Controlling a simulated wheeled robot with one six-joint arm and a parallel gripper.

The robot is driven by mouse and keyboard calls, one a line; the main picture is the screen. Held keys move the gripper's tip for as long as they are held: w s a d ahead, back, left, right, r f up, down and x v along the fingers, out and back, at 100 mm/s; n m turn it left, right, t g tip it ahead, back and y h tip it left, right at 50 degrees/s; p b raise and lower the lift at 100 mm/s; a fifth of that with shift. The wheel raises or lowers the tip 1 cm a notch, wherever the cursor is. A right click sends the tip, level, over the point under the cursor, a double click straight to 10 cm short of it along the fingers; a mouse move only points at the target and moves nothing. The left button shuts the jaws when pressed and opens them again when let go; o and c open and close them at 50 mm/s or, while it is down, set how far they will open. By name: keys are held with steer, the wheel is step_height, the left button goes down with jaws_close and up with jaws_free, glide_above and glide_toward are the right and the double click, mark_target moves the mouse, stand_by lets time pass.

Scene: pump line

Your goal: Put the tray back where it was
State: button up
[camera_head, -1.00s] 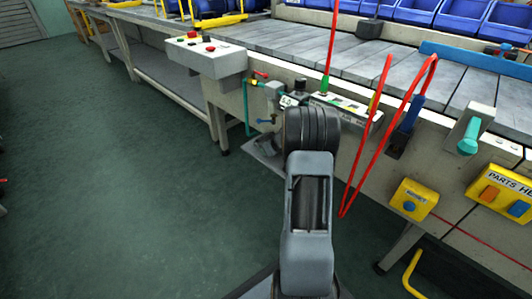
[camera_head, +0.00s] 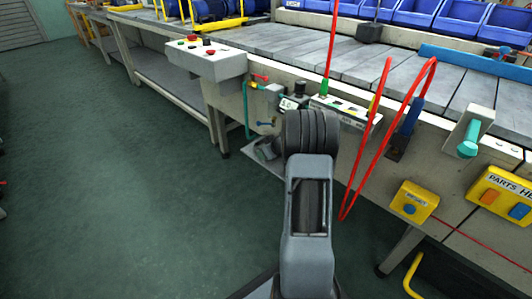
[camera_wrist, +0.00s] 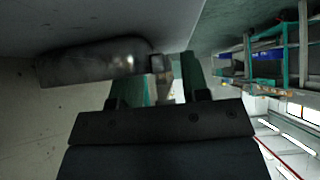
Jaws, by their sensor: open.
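I cannot make out a tray for certain in either view. In the head view a thin grey plate (camera_head: 287,172) juts out low in front of the bench, partly hidden by my arm; I cannot tell whether it is the tray. My gripper (camera_wrist: 160,88) shows in the wrist view with its two greenish fingers apart and nothing clearly between them. A rounded, dull metal piece (camera_wrist: 90,62) lies just beyond the left finger, close to a pale surface; I cannot tell whether they touch. In the head view my arm hides the gripper.
A grey conveyor bench (camera_head: 290,45) runs along the right, with a button box (camera_head: 205,58) at its front. A red hose (camera_head: 362,165) hangs beside my arm. A yellow box (camera_head: 413,202) is on the front at right. The green floor at left is clear.

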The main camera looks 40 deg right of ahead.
steer(key=p+v, duration=0.4)
steer(key=v, duration=0.2)
steer(key=shift+s+r, duration=0.15)
steer(key=shift+r, duration=0.25)
steer(key=shift+s+r+p, duration=0.25)
steer(key=shift+s+p, duration=0.15)
steer(key=shift+d, duration=0.1)
